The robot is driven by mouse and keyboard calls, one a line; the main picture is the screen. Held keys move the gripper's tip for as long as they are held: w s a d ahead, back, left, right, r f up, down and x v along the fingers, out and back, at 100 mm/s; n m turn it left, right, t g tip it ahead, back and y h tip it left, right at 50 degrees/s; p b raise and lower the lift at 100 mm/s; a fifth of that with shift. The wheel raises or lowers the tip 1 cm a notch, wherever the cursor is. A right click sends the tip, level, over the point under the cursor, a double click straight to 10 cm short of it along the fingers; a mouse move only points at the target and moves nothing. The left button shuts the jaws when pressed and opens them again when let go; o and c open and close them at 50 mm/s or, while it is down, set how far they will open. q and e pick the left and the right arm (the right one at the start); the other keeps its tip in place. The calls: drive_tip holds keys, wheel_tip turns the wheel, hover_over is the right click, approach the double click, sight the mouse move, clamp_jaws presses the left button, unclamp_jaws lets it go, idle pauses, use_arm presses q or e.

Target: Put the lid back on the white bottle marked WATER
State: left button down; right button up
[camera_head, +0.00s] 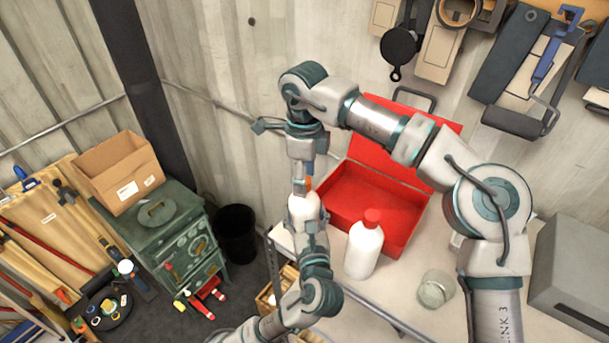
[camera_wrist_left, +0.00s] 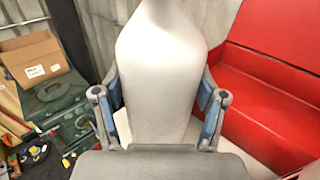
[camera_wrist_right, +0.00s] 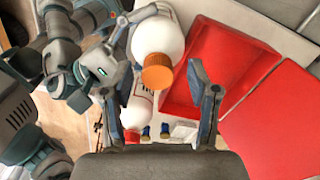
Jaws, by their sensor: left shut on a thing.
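My left gripper (camera_head: 306,224) is shut on a white bottle (camera_head: 303,206), which stands between its fingers in the left wrist view (camera_wrist_left: 160,75). An orange lid (camera_wrist_right: 157,74) sits at the mouth of this bottle in the right wrist view; I cannot tell if it is screwed down. My right gripper (camera_wrist_right: 156,90) is open, its fingers on either side of the lid with gaps visible. In the head view the orange lid (camera_head: 308,183) shows just below the right gripper. A second white bottle (camera_head: 363,252) with a red cap stands on the table. No WATER marking is readable.
An open red case (camera_head: 398,232) lies on the table behind the bottles. A glass jar (camera_head: 435,289) stands at the right, near a grey box (camera_head: 575,275). A black bin (camera_head: 237,233) and green cabinet (camera_head: 178,238) stand on the floor at left.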

wheel_tip(320, 180, up, 7)
drive_tip(key=shift+w+r, duration=0.15)
drive_tip(key=shift+r, duration=0.05)
use_arm(q)
unclamp_jaws()
idle(0.3)
drive_tip(key=s+d, duration=0.2)
drive_tip(key=s, duration=0.9)
drive_tip(key=shift+s, duration=0.35)
drive_tip(key=shift+a+f, duration=0.1)
